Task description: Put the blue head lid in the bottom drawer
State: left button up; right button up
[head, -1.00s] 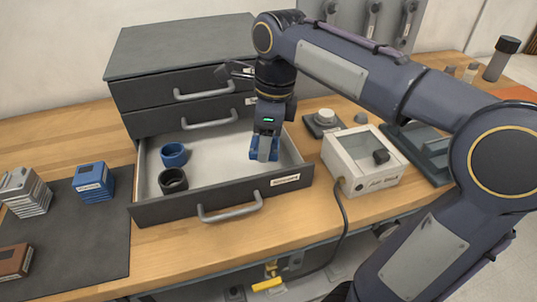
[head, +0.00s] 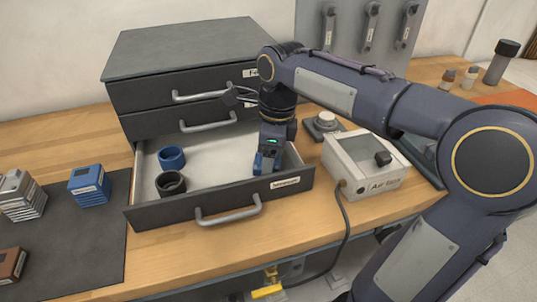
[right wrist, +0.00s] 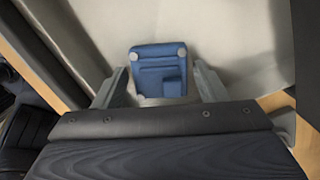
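The bottom drawer (head: 215,207) is pulled open, with a pale inner floor. My right gripper (head: 266,163) points down into its right part. The blue head lid (right wrist: 160,70) lies between the spread fingertips (right wrist: 162,88) in the right wrist view, over the pale drawer floor. A gap shows between it and the right-hand finger; contact on the other side is unclear. In the head view the lid (head: 258,162) is mostly hidden by the gripper. My left gripper is not in view.
A blue ring (head: 171,158) and a black ring (head: 171,184) stand in the drawer's left part. A white control box (head: 366,162) with a cable is close right of the drawer. A blue stack (head: 89,186) sits on the dark mat (head: 80,240). Two shut drawers are above.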

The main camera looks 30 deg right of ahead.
jog(key=shift+o, duration=0.5)
jog(key=shift+r, duration=0.1)
jog(key=shift+r, duration=0.3)
notch_tip(320, 180, up, 12)
jog(key=d+p, duration=0.1)
jog(key=p, duration=0.2)
jog(key=shift+s+f+p, duration=0.25)
jog(key=shift+s+p, duration=0.1)
jog(key=shift+s, duration=0.1)
jog(key=shift+d, duration=0.1)
